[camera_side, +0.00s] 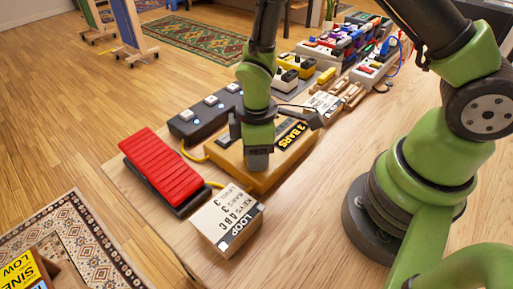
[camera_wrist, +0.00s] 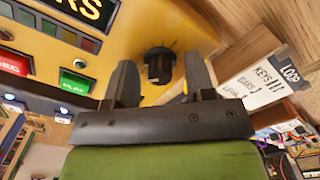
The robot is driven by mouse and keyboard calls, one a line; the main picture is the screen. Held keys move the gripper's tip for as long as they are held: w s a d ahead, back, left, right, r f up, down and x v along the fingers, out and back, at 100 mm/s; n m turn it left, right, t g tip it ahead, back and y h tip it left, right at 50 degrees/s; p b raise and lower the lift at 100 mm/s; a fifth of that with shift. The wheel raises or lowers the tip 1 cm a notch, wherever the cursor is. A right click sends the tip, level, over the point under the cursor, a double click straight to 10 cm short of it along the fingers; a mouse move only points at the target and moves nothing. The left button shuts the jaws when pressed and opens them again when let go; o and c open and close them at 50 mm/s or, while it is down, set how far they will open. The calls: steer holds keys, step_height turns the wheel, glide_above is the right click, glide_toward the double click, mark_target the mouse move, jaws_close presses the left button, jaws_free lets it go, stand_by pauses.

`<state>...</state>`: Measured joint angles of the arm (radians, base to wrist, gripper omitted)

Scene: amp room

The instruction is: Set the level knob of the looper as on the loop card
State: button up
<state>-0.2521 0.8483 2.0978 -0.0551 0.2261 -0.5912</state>
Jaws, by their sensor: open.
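The looper (camera_side: 232,168) is a yellow-orange box on the wooden table, with a lit "2 BARS" display. In the wrist view its yellow face (camera_wrist: 130,30) shows a black round knob (camera_wrist: 159,66) with tick marks around it. I cannot read the knob's label or setting. My gripper (camera_side: 258,162) is over the looper's near end, pointing down. In the wrist view its two dark fingers (camera_wrist: 160,68) stand apart, one on each side of the knob; contact is not clear. The white loop card (camera_side: 227,218) leans in front of the looper; its small print is hard to read.
A red pedal (camera_side: 163,168) lies left of the looper, and a black footswitch unit (camera_side: 208,115) lies behind it. A second white card (camera_side: 323,103) and several colourful pedals (camera_side: 345,45) stand farther back. Green PLAY (camera_wrist: 76,82) and red REC (camera_wrist: 14,62) buttons sit left of the knob.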

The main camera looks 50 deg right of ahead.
jaws_close()
steer(key=shift+m, duration=0.3)
steer(key=m, duration=1.1)
steer(key=shift+m, duration=2)
